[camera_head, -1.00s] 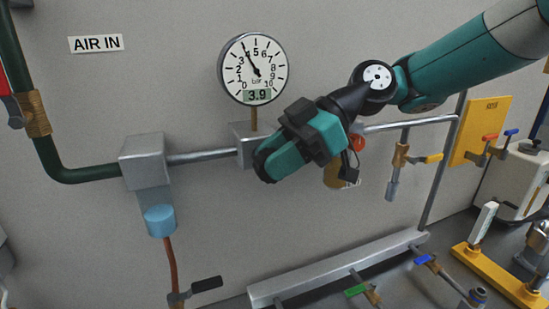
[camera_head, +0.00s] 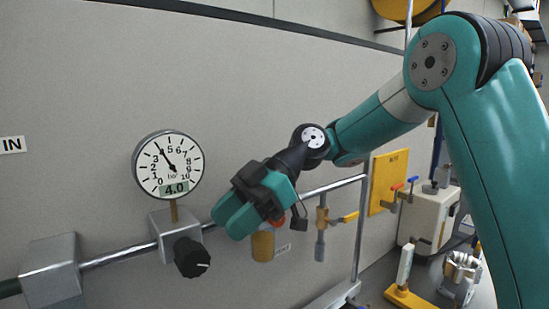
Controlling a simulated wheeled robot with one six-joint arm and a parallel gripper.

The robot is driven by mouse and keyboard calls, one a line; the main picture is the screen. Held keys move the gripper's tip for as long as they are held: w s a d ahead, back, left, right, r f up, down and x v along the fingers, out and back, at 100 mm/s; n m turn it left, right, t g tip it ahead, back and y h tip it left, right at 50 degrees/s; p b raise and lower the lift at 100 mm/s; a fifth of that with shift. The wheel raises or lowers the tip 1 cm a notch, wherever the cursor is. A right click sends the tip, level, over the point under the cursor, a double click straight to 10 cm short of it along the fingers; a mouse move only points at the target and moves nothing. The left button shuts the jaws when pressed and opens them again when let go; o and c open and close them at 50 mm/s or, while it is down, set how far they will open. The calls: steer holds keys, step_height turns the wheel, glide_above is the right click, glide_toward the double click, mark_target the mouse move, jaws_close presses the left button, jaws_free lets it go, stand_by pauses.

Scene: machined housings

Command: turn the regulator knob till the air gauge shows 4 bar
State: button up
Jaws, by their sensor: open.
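The air gauge (camera_head: 168,164) is a round white dial on the wall pipe. Its digital window reads 4.0 and its needle points at about 4. The black regulator knob (camera_head: 191,257) sits on the front of the grey regulator block (camera_head: 170,230) below the gauge, with a light mark line on its face. My gripper (camera_head: 228,217) is to the right of the knob and a little above it in the picture, apart from it. It is open and holds nothing. The knob is in full view.
The metal pipe (camera_head: 118,256) runs along the wall to another grey block (camera_head: 52,270) at the left.

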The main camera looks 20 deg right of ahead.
steer(key=p+v, duration=1)
steer(key=shift+d+p, duration=0.3)
steer(key=shift+p, duration=0.1)
steer(key=shift+r, duration=0.15)
steer(key=s+a+f+m+t+h+b, duration=0.1)
steer(key=s+a+f+m+h+b, duration=0.3)
steer(key=s+a+f+m+b, duration=0.45)
steer(key=s+d+f+m+t+h+b, duration=0.1)
steer(key=s+d+f+m+b, duration=0.1)
steer(key=s+f+b, duration=0.2)
steer(key=s+d+f+m+t+h+b, duration=0.1)
steer(key=s+d+f+m+h+b, duration=0.1)
steer(key=s+f+b, duration=0.3)
steer(key=s+m, duration=0.1)
steer(key=s, duration=0.2)
steer(key=shift+d+f+m, duration=0.2)
steer(key=shift+d+m, duration=0.1)
steer(key=shift+m, duration=0.05)
steer(key=shift+o, duration=0.2)
stand_by(2.7)
